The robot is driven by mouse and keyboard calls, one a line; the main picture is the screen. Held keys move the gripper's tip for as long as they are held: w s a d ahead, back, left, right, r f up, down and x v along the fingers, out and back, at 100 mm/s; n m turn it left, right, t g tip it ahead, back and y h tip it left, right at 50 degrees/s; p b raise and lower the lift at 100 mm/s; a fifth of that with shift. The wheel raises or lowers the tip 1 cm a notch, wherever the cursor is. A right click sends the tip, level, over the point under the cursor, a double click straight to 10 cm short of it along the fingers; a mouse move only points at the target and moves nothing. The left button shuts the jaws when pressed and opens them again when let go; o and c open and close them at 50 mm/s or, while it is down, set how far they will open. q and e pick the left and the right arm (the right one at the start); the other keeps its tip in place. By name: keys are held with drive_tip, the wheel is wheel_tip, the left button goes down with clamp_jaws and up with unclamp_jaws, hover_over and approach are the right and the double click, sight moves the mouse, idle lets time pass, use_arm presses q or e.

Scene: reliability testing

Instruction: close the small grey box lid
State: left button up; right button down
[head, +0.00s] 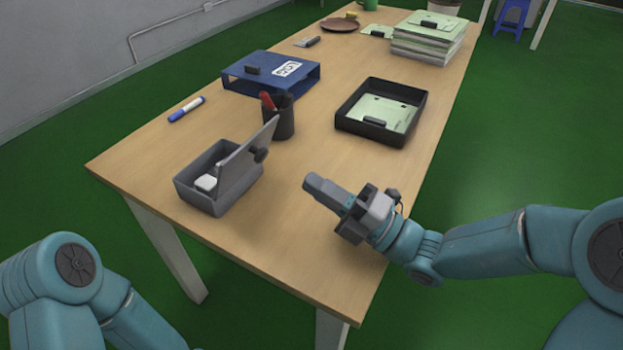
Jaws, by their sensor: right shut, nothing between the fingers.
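The small grey box (199,201) stands on the near left part of the wooden table. Its lid (247,160) stands up, tilted, along the box's right side, with a dark knob on its outer face. A small white item (206,182) lies inside the box. My right gripper (312,183) is shut and empty. It is above the table to the right of the box, apart from the lid, and points left toward it. My left arm shows at the lower left, but its gripper is out of view.
A dark pen cup (284,120) stands just behind the lid. A blue binder (245,86), a marker (186,109) and a black tray (367,135) with papers lie farther back. A paper stack (428,45) is at the far right. The table (290,240) is clear in front of the gripper.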

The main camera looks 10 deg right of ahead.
sight(267, 153)
drive_tip(key=x, duration=0.7)
drive_tip(key=shift+a+r, duration=0.1)
drive_tip(key=shift+a, duration=0.05)
drive_tip(key=shift+r+g+p, duration=0.15)
drive_tip(key=shift+g+p, duration=0.15)
drive_tip(key=shift+p, duration=0.05)
